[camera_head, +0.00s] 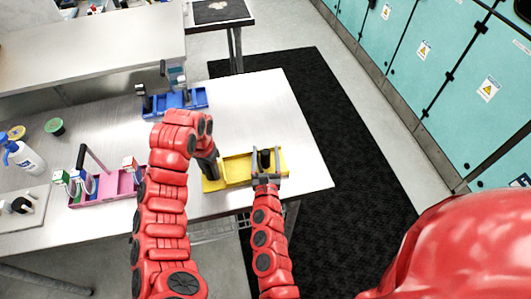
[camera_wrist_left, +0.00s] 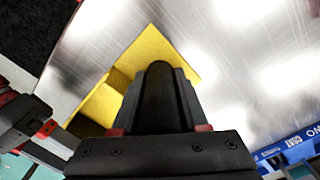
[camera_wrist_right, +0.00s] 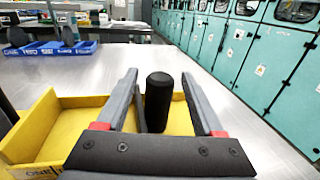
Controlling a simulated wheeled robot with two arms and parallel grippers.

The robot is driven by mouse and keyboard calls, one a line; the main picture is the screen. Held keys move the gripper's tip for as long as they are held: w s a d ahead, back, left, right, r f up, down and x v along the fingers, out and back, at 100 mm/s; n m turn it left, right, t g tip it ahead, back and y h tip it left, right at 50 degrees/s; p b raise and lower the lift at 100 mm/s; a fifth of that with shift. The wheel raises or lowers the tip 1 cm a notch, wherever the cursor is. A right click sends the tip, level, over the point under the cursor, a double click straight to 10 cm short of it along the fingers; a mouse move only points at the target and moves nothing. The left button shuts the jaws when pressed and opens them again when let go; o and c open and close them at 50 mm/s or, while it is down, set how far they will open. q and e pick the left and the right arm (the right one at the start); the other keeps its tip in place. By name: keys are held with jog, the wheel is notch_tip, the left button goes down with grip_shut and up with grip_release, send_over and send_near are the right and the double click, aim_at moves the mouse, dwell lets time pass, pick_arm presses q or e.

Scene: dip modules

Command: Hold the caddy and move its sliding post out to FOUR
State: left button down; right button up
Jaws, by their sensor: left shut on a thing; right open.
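The yellow caddy (camera_head: 238,171) lies on the metal table near its right front edge. My left gripper (camera_head: 209,165) is at the caddy's left end. In the left wrist view, its fingers are shut on a black upright post (camera_wrist_left: 160,95) over the yellow tray (camera_wrist_left: 150,50). My right gripper (camera_head: 266,172) is at the caddy's right end, open, its fingers on either side of the black sliding post (camera_head: 264,158). In the right wrist view, this post (camera_wrist_right: 158,103) stands upright between the fingers, with a gap to the right finger. Part of the label ONE shows on the yellow wall.
A blue caddy (camera_head: 176,106) stands further back on the table and a pink caddy (camera_head: 110,186) to the left. A spray bottle (camera_head: 22,157) and small tubs are at the far left. The table right of the yellow caddy is clear up to its edge.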

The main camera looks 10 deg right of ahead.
jog(key=v, duration=1.2)
pick_arm(q)
jog(key=c, duration=0.7)
grip_release()
jog(key=shift+o, duration=0.2)
jog(key=shift+r, duration=0.1)
pick_arm(e)
jog(key=shift+r, duration=0.1)
pick_arm(q)
notch_tip(320, 180, up, 3)
jog(key=p, duration=0.2)
jog(key=shift+p, duration=0.35)
pick_arm(e)
notch_tip(320, 180, up, 2)
jog(key=shift+r, duration=0.25)
pick_arm(q)
notch_tip(320, 180, up, 4)
jog(key=p, duration=0.5)
jog(key=shift+r, duration=0.25)
pick_arm(e)
notch_tip(320, 180, up, 5)
jog(key=shift+r, duration=0.15)
